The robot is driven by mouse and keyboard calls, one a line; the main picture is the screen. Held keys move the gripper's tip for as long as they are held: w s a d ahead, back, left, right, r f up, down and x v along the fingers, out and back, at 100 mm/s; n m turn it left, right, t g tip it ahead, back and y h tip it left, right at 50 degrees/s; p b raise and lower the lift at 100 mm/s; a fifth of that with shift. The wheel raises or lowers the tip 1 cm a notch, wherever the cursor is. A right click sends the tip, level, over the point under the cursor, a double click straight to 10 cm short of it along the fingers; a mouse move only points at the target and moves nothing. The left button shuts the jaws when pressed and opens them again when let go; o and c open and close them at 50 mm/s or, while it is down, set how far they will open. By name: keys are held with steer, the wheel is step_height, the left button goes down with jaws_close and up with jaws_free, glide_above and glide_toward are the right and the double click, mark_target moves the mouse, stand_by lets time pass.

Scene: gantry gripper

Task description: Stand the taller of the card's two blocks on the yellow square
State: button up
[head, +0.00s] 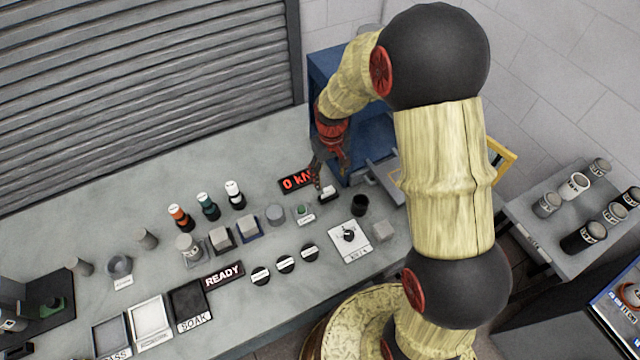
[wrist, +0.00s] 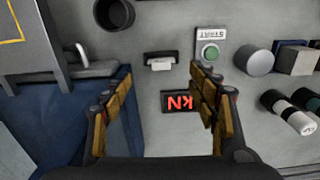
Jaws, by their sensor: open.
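My gripper (head: 328,172) is open and empty above the back of the bench, beside the blue machine. In the wrist view its fingers (wrist: 155,105) stand wide apart, with the red-lit display between them.
The blue machine (head: 325,68) rises beside my gripper. A green START button (wrist: 209,53), a black cup (head: 359,205) and a dial panel (head: 349,241) are close. Several bottles (head: 207,207) and a READY sign (head: 223,275) stand left. The bench's back left is clear.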

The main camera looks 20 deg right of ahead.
mark_target(329, 188)
steer(key=shift+w+f, duration=0.2)
steer(key=shift+f, duration=0.3)
steer(key=shift+s+a+f+b, duration=0.1)
steer(key=shift+f+b, duration=0.4)
steer(key=shift+f, duration=1.3)
steer(key=shift+s+f+b, duration=0.1)
steer(key=shift+f+b, duration=0.35)
steer(key=shift+f, duration=1.3)
steer(key=shift+c, duration=0.9)
steer(key=c, duration=0.9)
